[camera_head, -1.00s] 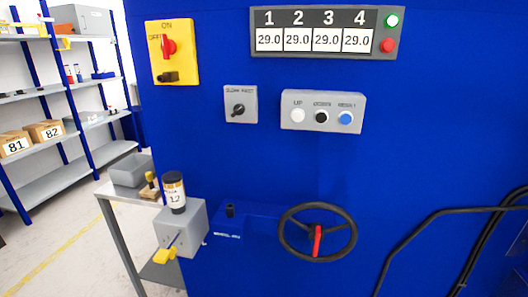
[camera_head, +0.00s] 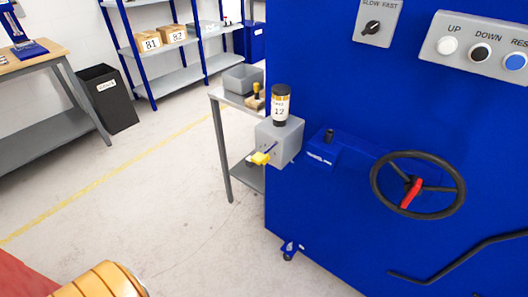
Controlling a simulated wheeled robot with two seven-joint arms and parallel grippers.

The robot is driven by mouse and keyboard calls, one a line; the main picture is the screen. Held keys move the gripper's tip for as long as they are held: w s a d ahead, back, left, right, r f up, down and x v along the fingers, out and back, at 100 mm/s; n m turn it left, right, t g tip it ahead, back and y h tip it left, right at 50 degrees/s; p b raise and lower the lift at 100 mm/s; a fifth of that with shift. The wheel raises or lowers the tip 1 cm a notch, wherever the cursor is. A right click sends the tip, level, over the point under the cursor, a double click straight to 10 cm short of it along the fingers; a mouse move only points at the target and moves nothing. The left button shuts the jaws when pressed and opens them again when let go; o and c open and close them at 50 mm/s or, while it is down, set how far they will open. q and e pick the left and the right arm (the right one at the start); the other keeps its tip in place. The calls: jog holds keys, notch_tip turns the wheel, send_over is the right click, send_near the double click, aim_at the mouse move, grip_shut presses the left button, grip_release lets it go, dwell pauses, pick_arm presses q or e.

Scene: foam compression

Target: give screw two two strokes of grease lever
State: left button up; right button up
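The grease unit is a grey box (camera_head: 284,142) on the left edge of the blue machine, with a black-capped cartridge (camera_head: 280,105) labelled 12 upright on top. Its grease lever has a yellow handle (camera_head: 261,158) that sticks out at the lower left of the box. A black knob on a blue block (camera_head: 328,136) sits just right of the box. No screw labelled two can be made out. Neither gripper shows in the view, and nothing touches the lever.
A black handwheel with a red handle (camera_head: 411,193) is right of the grease unit. A grey side table (camera_head: 222,120) with a bin (camera_head: 243,78) stands behind it. A black waste bin (camera_head: 106,98) and workbench (camera_head: 58,62) are at left.

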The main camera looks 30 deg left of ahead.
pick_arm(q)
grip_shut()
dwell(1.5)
